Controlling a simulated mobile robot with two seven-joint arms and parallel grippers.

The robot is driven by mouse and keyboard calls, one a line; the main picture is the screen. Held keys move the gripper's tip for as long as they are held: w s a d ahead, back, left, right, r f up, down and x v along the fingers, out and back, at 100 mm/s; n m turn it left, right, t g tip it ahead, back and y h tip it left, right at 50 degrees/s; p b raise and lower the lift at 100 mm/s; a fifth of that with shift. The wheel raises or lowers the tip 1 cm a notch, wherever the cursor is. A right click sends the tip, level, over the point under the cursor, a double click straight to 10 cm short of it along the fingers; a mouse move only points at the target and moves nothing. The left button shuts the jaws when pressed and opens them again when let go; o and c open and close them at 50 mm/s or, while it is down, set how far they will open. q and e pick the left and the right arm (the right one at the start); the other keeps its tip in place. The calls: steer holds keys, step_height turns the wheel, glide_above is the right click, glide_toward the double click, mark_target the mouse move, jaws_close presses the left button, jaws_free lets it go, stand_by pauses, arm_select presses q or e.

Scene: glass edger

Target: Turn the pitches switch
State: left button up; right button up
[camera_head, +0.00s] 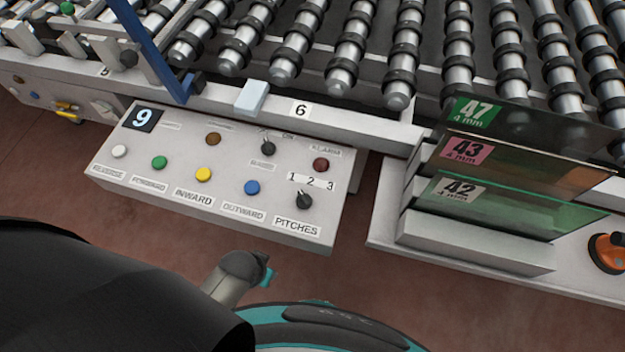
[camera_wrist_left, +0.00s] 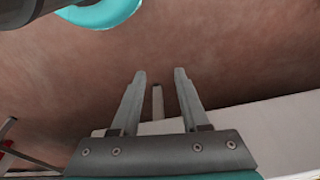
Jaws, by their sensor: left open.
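The pitches switch (camera_head: 304,200) is a small dark rotary knob at the right end of the white control panel (camera_head: 140,187). The label PITCHES is below it and the numbers 1 2 3 are above it. A small light mark on the knob seems to point up and left, but the exact number is hard to tell. My left gripper (camera_wrist_left: 160,75) is open in the left wrist view, with nothing between its fingers. The switch cannot be made out in that view. In the head view I cannot make out the left fingers. My right gripper is not in view.
The panel also carries white, green, yellow and blue buttons, brown and red ones, and another dark knob (camera_head: 267,147). A roller conveyor (camera_head: 345,70) lies behind it. Glass sheets (camera_head: 480,195) stand in a rack at the right, near an orange knob (camera_head: 606,252).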

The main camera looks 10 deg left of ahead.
arm_select(q)
steer(key=w+r+p, duration=0.4)
steer(key=r+p, duration=0.1)
steer(key=r, duration=1.2)
step_height(320, 180, up, 11)
steer(key=n+g+p, duration=0.2)
steer(key=n+p, duration=0.2)
steer(key=n, duration=0.7)
glide_above(304, 197)
step_height(304, 197, down, 14)
steer(key=b, duration=0.3)
steer(key=shift+f, duration=0.2)
jaws_close()
